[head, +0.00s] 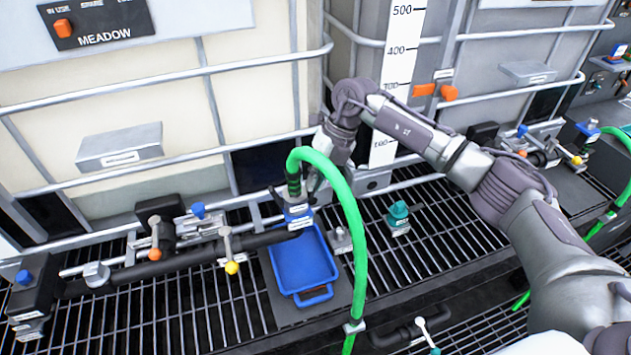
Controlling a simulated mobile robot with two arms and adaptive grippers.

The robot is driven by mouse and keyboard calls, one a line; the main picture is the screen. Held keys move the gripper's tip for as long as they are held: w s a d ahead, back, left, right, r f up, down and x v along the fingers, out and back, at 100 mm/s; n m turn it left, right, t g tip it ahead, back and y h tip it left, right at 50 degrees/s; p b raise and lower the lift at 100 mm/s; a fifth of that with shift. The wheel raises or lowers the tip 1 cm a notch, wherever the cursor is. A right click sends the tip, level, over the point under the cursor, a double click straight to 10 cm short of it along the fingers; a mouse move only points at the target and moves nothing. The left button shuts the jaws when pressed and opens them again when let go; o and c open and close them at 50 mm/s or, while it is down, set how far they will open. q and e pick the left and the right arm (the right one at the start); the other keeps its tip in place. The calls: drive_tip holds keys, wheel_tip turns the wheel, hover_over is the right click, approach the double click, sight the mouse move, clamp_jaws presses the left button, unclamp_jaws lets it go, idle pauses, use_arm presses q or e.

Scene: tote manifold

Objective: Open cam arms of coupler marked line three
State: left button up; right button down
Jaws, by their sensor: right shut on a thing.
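A blue coupler (298,212) joins the end of a green hose (352,222) to the dark pipe run in front of the cream tank. Its small tag is too small to read, so I cannot tell its line number. A thin dark cam arm (275,196) shows at the coupler's left side. My right gripper (314,188) reaches down behind the hose to the coupler's right side. It is shut there on what appears to be the right cam arm, mostly hidden by hose and fingers. My left gripper is out of view.
A blue tray (303,262) stands on the grating below the coupler. A teal capped fitting (398,213) is to its right. Valves with orange and yellow knobs (232,267) line the left pipe. Another blue coupler (586,130) with a green hose is at far right.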

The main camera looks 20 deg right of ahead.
drive_tip(key=shift+d+f+y+b, duration=0.55)
drive_tip(key=shift+y+b, duration=1.35)
drive_tip(key=shift+b, duration=0.65)
drive_tip(key=shift+d+f+y+b, duration=0.55)
drive_tip(key=shift+y+b, duration=1.35)
drive_tip(key=shift+b, duration=0.7)
drive_tip(key=shift+d+f+y+b, duration=0.4)
drive_tip(key=shift+f+y+b, duration=0.25)
drive_tip(key=shift+y+b, duration=1.6)
drive_tip(key=shift+h+b, duration=0.3)
drive_tip(key=shift+h, duration=0.05)
drive_tip(key=c, duration=1.5)
unclamp_jaws()
drive_tip(key=d+r, duration=0.2)
drive_tip(key=d, duration=0.9)
drive_tip(key=shift+w+d+r, duration=0.15)
drive_tip(key=shift+w+d, duration=0.1)
drive_tip(key=shift+d, duration=0.15)
